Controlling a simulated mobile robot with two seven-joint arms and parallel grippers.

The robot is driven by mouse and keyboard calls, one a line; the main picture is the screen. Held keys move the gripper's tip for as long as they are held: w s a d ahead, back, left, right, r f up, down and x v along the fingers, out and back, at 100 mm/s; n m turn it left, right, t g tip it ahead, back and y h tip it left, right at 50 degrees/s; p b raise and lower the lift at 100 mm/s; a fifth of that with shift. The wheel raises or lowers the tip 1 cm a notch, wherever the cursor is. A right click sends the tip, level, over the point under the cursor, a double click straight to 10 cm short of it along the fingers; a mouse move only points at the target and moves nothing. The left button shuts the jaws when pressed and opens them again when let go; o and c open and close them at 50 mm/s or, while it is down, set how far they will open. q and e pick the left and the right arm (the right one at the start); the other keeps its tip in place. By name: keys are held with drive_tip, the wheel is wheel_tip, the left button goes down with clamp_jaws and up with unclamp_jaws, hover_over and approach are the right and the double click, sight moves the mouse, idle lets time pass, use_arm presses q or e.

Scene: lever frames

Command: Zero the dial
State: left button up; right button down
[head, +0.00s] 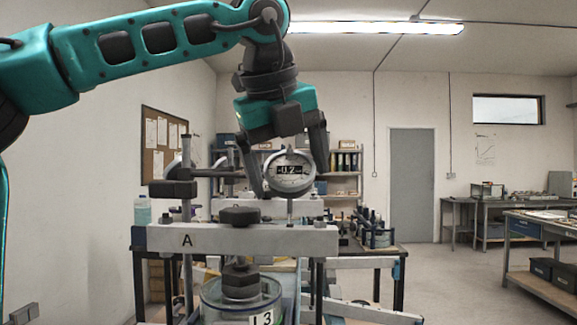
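The dial (290,173) is a round gauge with a silver rim and a dark readout that seems to show "-0.2". It is held upright on a stand arm above the frame's beam. My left gripper (292,183) hangs over it from above, fingers spread, one to each side of the dial. Whether a finger touches the rim I cannot tell. The grey beam marked "A" (215,240) lies level below, with a dark bolt (240,216) on top. My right gripper is not in view.
A clear round container labelled "L3" (262,318) hangs under the beam at the front. The dial's stand post (186,210) rises left of my gripper. Benches (535,228) stand at the right, with open floor (450,285) between.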

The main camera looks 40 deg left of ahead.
use_arm(q)
drive_tip(key=c, duration=0.9)
drive_tip(key=shift+r+m+p, duration=0.15)
drive_tip(key=shift+m+p, duration=0.25)
drive_tip(key=shift+p, duration=0.05)
drive_tip(key=shift+f+m+g+y, duration=0.2)
drive_tip(key=shift+m+g+y, duration=0.25)
drive_tip(key=shift+m, duration=0.45)
drive_tip(key=o, duration=1.1)
drive_tip(key=shift+c, duration=0.2)
drive_tip(key=shift+r, duration=0.1)
drive_tip(key=v, duration=1.2)
drive_tip(key=shift+s+r, duration=0.2)
drive_tip(key=shift+r, duration=0.15)
